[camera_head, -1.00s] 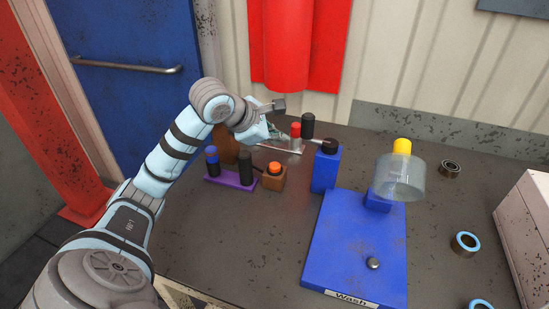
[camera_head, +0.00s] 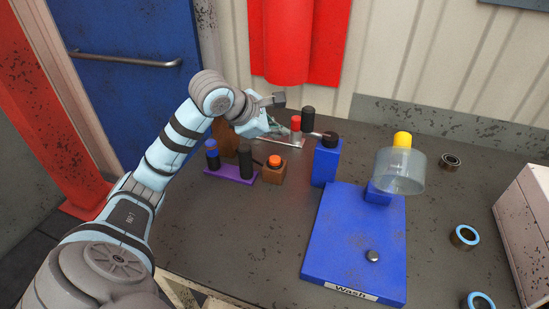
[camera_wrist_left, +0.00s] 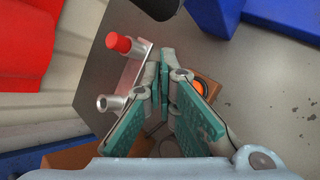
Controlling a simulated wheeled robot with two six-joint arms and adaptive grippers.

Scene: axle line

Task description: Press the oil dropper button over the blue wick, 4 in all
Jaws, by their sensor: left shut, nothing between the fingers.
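A purple stand (camera_head: 231,174) at the left of the table carries a blue-topped wick (camera_head: 212,155) and a black post (camera_head: 245,162). Beside its right end is a brown block with an orange button (camera_head: 274,161). My left gripper (camera_head: 284,133) is shut and empty behind the button in the head view, close to a pale metal plate with a red-topped piece (camera_head: 296,123). In the left wrist view, its teal fingers (camera_wrist_left: 167,78) partly cover the orange button (camera_wrist_left: 199,88); the red-topped piece (camera_wrist_left: 120,43) is to their left. The blue wick cannot be made out there. My right gripper is not in view.
A black post (camera_head: 308,117) and a blue box with a black top (camera_head: 325,165) stand right of the gripper. A blue Wash board (camera_head: 345,235) with a clear cup (camera_head: 400,172) takes the middle right. Several rings lie at the right. The front left table is clear.

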